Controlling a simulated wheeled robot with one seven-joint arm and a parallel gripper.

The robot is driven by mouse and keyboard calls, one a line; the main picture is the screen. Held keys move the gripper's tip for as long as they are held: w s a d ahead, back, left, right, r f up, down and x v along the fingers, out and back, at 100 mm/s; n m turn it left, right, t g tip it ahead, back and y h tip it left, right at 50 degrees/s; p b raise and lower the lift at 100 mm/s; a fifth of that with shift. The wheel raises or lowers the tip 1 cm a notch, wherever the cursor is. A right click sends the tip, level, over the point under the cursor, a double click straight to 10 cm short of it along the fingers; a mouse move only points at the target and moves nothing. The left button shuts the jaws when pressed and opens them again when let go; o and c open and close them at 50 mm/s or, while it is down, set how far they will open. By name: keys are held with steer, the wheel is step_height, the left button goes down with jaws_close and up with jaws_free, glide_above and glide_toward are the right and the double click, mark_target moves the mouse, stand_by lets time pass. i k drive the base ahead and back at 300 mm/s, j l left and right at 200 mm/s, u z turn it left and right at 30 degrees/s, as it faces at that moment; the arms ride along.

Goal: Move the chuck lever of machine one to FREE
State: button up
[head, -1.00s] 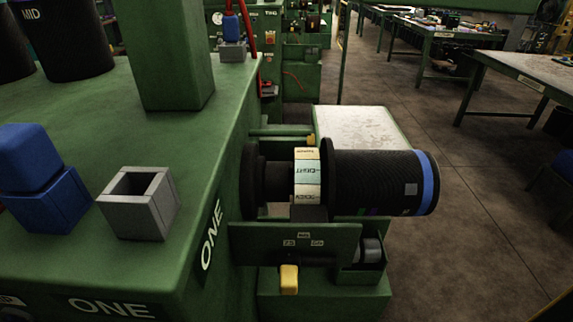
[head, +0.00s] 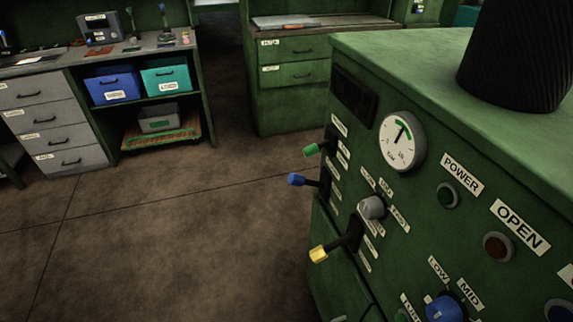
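A green machine (head: 435,70) fills the right of the head view, its front panel seen at a slant. Three levers stick out leftward from its edge: one with a green knob (head: 311,150), one with a blue knob (head: 296,180) and one with a yellow knob (head: 318,254). White labels (head: 363,180) stand beside them, too small to read, so I cannot tell which lever, if any, is the chuck lever. No machine number shows here. My gripper is not in view.
The panel carries a round gauge (head: 402,141), a grey knob (head: 371,207), a POWER light (head: 447,195), an OPEN button (head: 498,247) and a blue dial (head: 445,307). A black cylinder (head: 515,60) stands on top. Benches (head: 140,50) line the back. The floor (head: 180,230) at left is clear.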

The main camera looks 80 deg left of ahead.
mark_target(295, 179)
steer(key=j+u, duration=0.15)
steer(key=u, duration=2.1)
steer(key=i+j+u, duration=0.35)
steer(key=i+j, duration=0.05)
steer(key=i, duration=0.05)
